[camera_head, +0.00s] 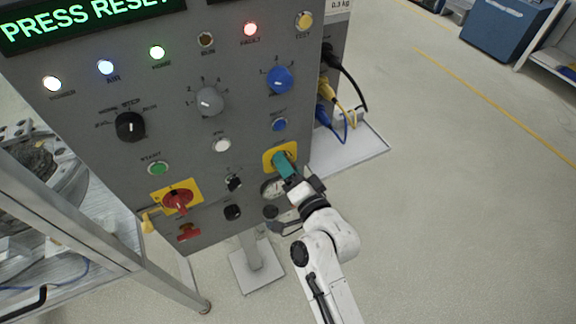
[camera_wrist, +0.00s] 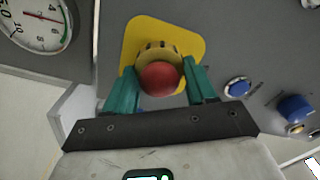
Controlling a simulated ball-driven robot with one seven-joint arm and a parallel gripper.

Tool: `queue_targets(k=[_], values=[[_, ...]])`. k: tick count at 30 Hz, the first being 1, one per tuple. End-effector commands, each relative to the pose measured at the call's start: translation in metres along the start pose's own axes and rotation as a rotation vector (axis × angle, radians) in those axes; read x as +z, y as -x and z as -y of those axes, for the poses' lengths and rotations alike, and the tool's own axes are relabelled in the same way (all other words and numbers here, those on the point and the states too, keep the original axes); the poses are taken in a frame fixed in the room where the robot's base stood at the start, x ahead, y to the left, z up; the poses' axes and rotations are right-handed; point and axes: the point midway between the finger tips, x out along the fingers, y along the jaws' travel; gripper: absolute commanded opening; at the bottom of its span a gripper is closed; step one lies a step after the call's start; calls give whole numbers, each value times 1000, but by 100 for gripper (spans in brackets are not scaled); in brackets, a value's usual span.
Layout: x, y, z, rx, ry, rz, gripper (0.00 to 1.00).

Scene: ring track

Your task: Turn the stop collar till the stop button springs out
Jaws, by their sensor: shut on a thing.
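The stop button shows in the wrist view as a red dome (camera_wrist: 159,76), in front of a yellow backing plate (camera_wrist: 187,33). The stop collar (camera_wrist: 153,48) is a yellowish ring with dark marks around the button. My gripper (camera_wrist: 160,82) has its two green fingers on either side of the button and collar, shut on the collar. In the head view my gripper (camera_head: 282,162) reaches the lower right of the grey panel, at the yellow plate (camera_head: 267,157). There the button and collar are hidden behind the fingers. I cannot tell from these views how far the button stands out.
A blue button (camera_head: 279,125) sits just above the yellow plate. A round gauge (camera_wrist: 38,20) is beside it. A red and yellow switch (camera_head: 178,199) is at the lower left. Cables (camera_head: 340,110) hang at the panel's right side. Open floor lies to the right.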

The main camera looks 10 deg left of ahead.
Motion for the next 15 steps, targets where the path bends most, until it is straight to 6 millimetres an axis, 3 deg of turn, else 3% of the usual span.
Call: queue_targets(k=[6, 7, 15], values=[[0, 0, -1, 2, 0, -1, 26], [0, 0, -1, 2, 0, -1, 59], [0, 0, -1, 1, 1, 0, 82]])
